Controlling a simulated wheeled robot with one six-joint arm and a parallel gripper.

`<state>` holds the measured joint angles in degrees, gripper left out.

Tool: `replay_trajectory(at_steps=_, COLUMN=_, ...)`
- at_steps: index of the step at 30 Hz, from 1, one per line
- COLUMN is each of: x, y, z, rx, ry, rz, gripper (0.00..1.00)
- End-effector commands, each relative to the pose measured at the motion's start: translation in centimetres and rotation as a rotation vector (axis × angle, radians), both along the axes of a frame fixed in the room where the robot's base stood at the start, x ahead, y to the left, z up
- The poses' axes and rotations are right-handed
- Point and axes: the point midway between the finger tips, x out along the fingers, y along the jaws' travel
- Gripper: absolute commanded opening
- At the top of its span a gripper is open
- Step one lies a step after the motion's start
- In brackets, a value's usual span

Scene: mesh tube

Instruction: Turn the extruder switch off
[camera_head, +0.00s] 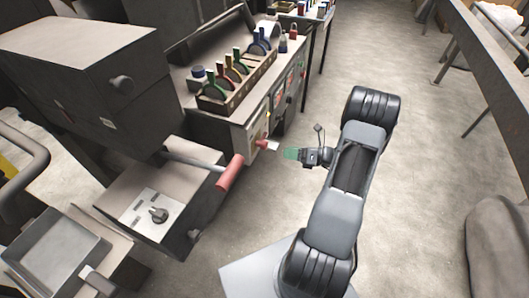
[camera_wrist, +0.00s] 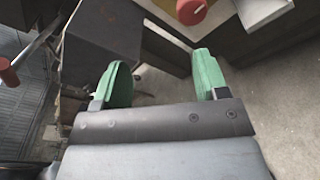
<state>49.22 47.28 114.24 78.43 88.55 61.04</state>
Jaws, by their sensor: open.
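A red knob (camera_head: 262,144) sticks out from a pale yellowish plate on the front of the workbench cabinet. A red round knob, apparently the same one, shows at the top edge of the wrist view (camera_wrist: 191,12). A black rotary knob (camera_head: 158,214) sits on a white panel on the grey machine box at left. I cannot read a label telling which is the extruder switch. My gripper (camera_head: 291,154) has green fingers and is open and empty, right of the red knob and apart from it. Both fingers show spread in the wrist view (camera_wrist: 163,76).
A red-handled lever (camera_head: 231,172) juts out from the machine toward my gripper. A metal tray (camera_head: 55,252) is at lower left. Open concrete floor (camera_head: 420,170) lies to the right.

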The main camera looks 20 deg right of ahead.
Motion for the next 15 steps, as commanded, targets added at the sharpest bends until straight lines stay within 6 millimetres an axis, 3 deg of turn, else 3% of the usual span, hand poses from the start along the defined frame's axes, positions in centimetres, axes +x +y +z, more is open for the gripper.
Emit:
replay_trajectory(at_steps=1, x=-0.1, y=-1.0, z=-1.6, rx=0.051, ry=0.017, rz=-0.051, gripper=0.67)
replay_trajectory(at_steps=7, x=0.1, y=-2.7, z=-3.4, rx=0.156, ry=0.047, rz=-0.149, gripper=0.67)
replay_trajectory(at_steps=15, x=3.2, y=0.0, z=-3.5, rx=0.168, ry=0.050, rz=-0.157, gripper=0.67)
